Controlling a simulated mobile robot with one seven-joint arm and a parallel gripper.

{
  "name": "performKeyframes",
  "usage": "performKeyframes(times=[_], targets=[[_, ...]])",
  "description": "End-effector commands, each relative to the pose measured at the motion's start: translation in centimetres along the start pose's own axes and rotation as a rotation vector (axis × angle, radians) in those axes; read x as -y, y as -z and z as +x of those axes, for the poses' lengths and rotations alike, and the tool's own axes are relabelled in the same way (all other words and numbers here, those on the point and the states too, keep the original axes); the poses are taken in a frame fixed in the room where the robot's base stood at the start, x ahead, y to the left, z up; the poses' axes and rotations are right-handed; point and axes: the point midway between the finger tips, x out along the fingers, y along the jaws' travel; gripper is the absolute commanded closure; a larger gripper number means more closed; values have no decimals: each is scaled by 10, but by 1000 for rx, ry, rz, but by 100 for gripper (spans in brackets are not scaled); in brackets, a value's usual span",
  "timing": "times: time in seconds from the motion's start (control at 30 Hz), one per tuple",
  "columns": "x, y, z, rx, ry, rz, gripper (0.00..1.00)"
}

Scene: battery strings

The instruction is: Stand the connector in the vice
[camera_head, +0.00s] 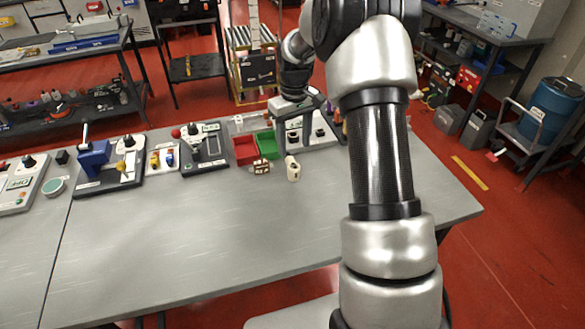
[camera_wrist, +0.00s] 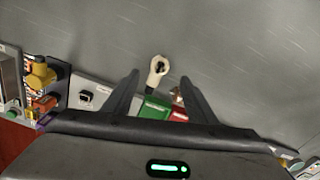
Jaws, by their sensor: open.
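A small cream piece that looks like the connector (camera_head: 293,171) is on the grey table, in front of the green bin. In the wrist view the connector (camera_wrist: 155,76) shows a dark opening at one end and appears between my fingertips. A blue device that looks like the vice (camera_head: 93,156) stands on a dark base at the left of the table. My gripper (camera_head: 293,138) is open and empty, behind and above the connector in the head view. In the wrist view my gripper (camera_wrist: 160,78) has its two black fingers spread, not touching the connector.
A red bin (camera_head: 245,158) and a green bin (camera_head: 266,153) stand behind the connector. A small brown and cream piece (camera_head: 261,167) lies beside it. Several fixtures line the table's back edge. The table's front (camera_head: 190,235) is clear.

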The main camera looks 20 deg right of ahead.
Motion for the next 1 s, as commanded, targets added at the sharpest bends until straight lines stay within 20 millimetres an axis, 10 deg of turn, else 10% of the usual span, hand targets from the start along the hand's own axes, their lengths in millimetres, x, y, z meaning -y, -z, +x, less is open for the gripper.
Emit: performKeyframes(times=[0.6, 1.0], targets=[[0, 1, 73, 2, 1, 2, 48], [0, 2, 82, -2, -1, 2, 58]])
